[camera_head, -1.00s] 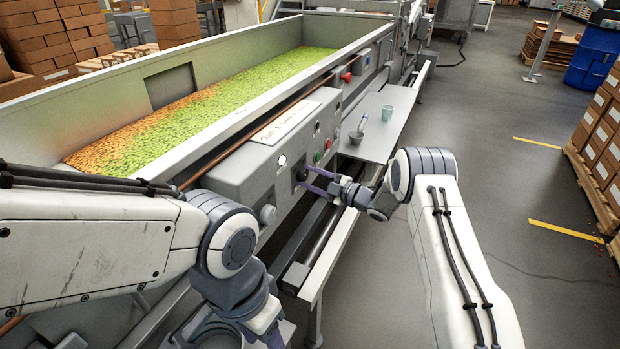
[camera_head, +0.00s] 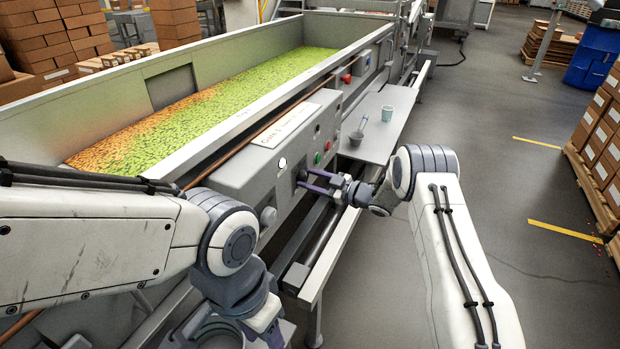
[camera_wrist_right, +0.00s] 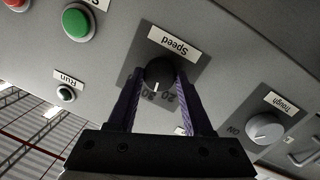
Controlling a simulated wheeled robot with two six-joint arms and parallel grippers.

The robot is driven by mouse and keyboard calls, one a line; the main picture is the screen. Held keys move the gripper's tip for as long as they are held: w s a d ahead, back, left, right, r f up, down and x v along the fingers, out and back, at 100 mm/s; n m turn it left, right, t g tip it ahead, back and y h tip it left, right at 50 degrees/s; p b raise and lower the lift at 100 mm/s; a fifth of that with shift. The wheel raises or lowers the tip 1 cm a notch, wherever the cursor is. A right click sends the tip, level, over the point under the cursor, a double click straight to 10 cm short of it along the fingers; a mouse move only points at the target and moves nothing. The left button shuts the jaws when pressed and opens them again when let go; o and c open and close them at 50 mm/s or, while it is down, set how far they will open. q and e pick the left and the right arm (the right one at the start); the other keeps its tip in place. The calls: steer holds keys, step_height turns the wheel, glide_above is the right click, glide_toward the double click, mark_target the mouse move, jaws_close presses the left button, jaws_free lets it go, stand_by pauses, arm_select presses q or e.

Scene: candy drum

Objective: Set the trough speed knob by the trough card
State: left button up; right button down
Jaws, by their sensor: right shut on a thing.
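The black speed knob (camera_wrist_right: 159,73) sits under a "Speed" label (camera_wrist_right: 174,40) in the right wrist view, with dial marks "20" and "30" near its white pointer. My right gripper (camera_head: 306,180) has its two purple fingers on either side of the knob and is shut on it. In the head view the fingers partly hide the knob. My left gripper (camera_head: 225,338) is at the bottom edge, only partly in view.
A grey "Trough" knob (camera_wrist_right: 265,128) is beside the speed knob. A green button (camera_wrist_right: 77,24) and a "Run" lamp (camera_wrist_right: 66,94) are on the same panel. The trough (camera_head: 200,110) holds green and orange candy.

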steer(key=shift+m, duration=0.9)
steer(key=shift+g, duration=0.3)
steer(key=shift+c, duration=1.6)
jaws_free()
steer(key=shift+d, duration=0.15)
steer(key=v, duration=1)
steer(key=shift+s, duration=0.25)
